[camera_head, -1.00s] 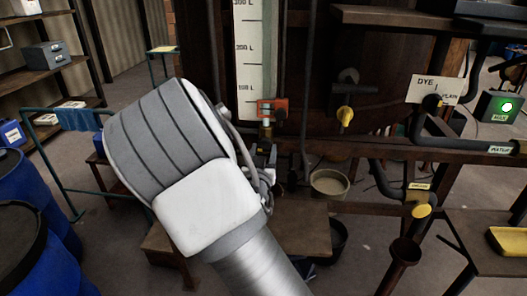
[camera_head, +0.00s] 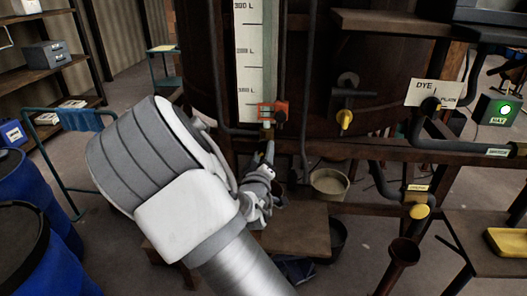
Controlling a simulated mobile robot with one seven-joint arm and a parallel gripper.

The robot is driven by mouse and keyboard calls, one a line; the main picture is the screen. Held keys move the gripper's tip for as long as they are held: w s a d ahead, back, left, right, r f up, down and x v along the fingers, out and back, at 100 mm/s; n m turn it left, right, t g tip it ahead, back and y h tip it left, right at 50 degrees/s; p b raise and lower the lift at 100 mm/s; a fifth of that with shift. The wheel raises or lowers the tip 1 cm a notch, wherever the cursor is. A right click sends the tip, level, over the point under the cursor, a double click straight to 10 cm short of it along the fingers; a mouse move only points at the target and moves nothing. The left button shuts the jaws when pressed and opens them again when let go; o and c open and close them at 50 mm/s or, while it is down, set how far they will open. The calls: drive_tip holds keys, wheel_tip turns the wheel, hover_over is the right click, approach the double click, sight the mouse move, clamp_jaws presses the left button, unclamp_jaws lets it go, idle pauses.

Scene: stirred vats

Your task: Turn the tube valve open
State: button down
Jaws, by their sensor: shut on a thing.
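The tube valve (camera_head: 267,125) is a small fitting at the foot of the sight tube, just under a red frame on the white litre scale (camera_head: 250,65). My gripper (camera_head: 269,148) reaches up from below, its fingers shut at the valve's lower end. The fingers hide the part they hold, so I cannot tell how far the handle is turned. My arm covers the left middle of the view.
A yellow-tipped tap (camera_head: 345,118) is right of the valve. A pan (camera_head: 329,183) stands below on the right. A dark rail (camera_head: 400,152) crosses at valve height. Blue barrels (camera_head: 25,250) stand at the left.

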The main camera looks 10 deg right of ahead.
drive_tip(key=n+p, duration=0.1)
drive_tip(key=n, duration=0.3)
drive_tip(key=shift+n, duration=0.3)
drive_tip(key=shift+n+p, duration=0.8)
drive_tip(key=shift+n, duration=1.2)
drive_tip(key=shift+c, duration=1.2)
unclamp_jaws()
drive_tip(key=p+v, duration=0.7)
drive_tip(key=v, duration=1)
drive_tip(key=shift+s, duration=0.2)
